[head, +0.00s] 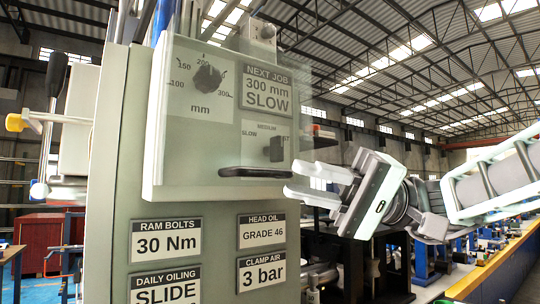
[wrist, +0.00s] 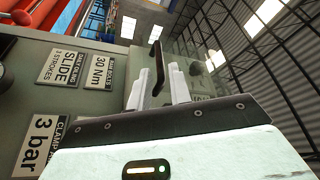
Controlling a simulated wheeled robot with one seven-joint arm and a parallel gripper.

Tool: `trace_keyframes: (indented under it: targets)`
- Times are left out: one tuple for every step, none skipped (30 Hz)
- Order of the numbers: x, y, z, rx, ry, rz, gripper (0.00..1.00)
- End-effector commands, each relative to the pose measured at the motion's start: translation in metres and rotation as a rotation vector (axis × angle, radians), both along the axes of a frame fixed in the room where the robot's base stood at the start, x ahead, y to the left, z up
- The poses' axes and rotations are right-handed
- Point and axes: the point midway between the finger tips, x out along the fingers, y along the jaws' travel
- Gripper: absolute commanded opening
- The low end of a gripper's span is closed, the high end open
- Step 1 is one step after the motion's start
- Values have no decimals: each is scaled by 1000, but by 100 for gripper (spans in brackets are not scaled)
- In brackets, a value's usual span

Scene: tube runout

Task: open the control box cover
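The control box (head: 157,120) is a pale box on the grey-green machine panel. Its see-through cover (head: 215,135) lies over the dial and knob and appears closed. A black bar handle (head: 252,172) runs along the cover's lower edge. My gripper (head: 290,181) is open, with its fingertips at the right end of the handle, one a little above its level and one below. In the wrist view, the handle (wrist: 156,62) shows beyond and between the two open fingers (wrist: 157,82). I cannot tell whether any finger touches it.
Behind the cover are a dial (head: 208,79), a black knob (head: 277,148) and a "300 mm SLOW" label (head: 267,90). Labels such as "30 Nm" (head: 165,240) sit below the box. A lever with a black grip (head: 57,75) stands at left. The space right of the box is open around my arm.

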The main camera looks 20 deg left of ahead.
Motion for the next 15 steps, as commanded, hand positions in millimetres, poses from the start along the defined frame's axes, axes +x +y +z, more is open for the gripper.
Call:
trace_keyframes:
  targets:
    - [-6,9,6,1,1,4,20]
    - [-8,14,7,0,1,3,20]
    - [-12,19,8,0,0,4,20]
    - [-14,23,9,-1,1,3,20]
    - [-16,27,10,-2,1,2,20]
    - [-18,32,10,-1,1,3,20]
    - [-20,35,11,0,0,2,20]
    - [-21,37,11,-1,0,1,20]
    - [-23,40,12,0,0,0,20]
    - [-24,42,12,0,0,0,20]
    - [-25,43,12,1,0,1,20]
    - [-26,45,12,0,0,0,20]
    - [-26,46,12,0,0,0,20]
    - [-26,46,11,0,0,0,20]
    - [-26,47,11,-1,0,-1,20]
